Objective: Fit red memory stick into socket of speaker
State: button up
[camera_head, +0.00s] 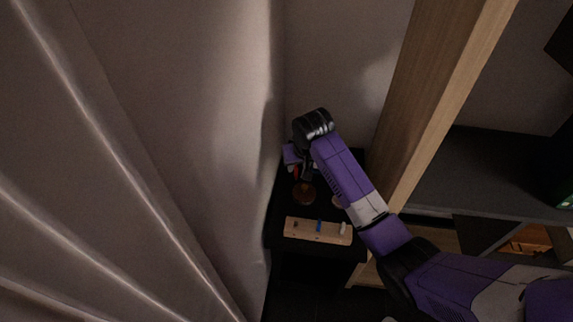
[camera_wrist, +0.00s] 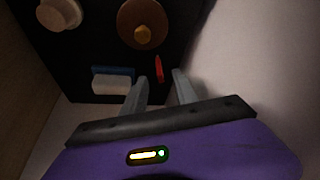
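The red memory stick (camera_wrist: 159,68) shows in the wrist view as a thin red strip against the black table, in the gap between my fingertips and just beyond them. It also shows as a small red mark beside my gripper in the head view (camera_head: 295,172). My gripper (camera_wrist: 160,76) is open, with dark space on both sides of the stick and no visible contact. I cannot tell whether the stick lies or stands. A blue and white block (camera_wrist: 112,85) lies left of the fingers. I cannot tell whether it is the speaker, and no socket is discernible.
A brown disc with an orange knob (camera_wrist: 140,20) and a beige round object (camera_wrist: 60,13) stand on the small black table (camera_wrist: 95,45). A wooden board (camera_head: 317,232) with several small pieces lies at its near edge. The curtain (camera_head: 150,150) and a wooden post (camera_head: 425,90) flank the table closely.

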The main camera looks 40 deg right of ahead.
aim_at(296, 171)
jog(key=b+x, duration=0.1)
jog(key=x, duration=0.3)
jog(key=b+x, duration=0.1)
jog(key=x, duration=0.2)
jog(key=shift+w+d+f+b, duration=0.2)
jog(key=shift+w+d+b, duration=0.05)
jog(key=shift+d+b, duration=0.1)
jog(key=shift+a, duration=0.1)
grip_shut()
